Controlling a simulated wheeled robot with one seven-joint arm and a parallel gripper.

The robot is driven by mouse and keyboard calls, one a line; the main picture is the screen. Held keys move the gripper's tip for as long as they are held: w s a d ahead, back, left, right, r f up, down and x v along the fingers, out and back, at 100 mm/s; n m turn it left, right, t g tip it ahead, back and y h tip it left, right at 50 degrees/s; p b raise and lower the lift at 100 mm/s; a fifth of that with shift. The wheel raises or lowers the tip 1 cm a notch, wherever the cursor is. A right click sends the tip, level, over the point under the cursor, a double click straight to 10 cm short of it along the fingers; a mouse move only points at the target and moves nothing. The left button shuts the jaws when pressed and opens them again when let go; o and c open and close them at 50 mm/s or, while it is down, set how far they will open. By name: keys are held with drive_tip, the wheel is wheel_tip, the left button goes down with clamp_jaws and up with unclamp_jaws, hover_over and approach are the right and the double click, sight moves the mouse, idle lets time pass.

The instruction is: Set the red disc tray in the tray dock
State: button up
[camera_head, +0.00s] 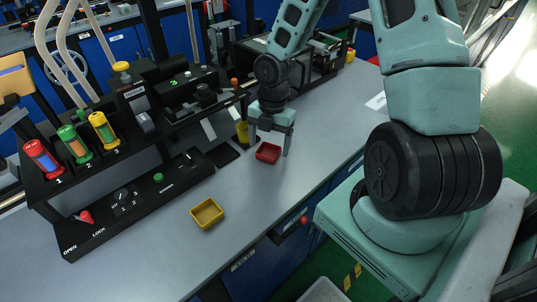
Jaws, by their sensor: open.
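The red disc tray (267,153) is a small, shallow, square open tray lying on the grey bench top. My gripper (270,144) is open and points down over it, with one finger behind and left of the tray and the other at its right side. I cannot tell whether the fingers touch the tray. A flat dark square (222,155) lies on the bench to the left of the red tray; it may be the tray dock, but no label on it is readable.
A yellow tray (207,213) sits on the bench nearer the front. A black control panel (140,205) with a red lever and knobs runs along the left. Red, green and yellow numbered cylinders stand behind it. A black machine (185,95) stands behind the dark square. The bench front is clear.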

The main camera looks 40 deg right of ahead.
sight(269, 154)
drive_tip(key=shift+s+a+f, duration=0.1)
drive_tip(key=shift+f, duration=0.55)
drive_tip(key=c, duration=1.1)
drive_tip(key=shift+r, duration=0.1)
drive_tip(key=shift+c, duration=0.2)
wheel_tip(269, 154, up, 10)
drive_tip(key=p, duration=0.1)
drive_tip(key=shift+p, duration=0.35)
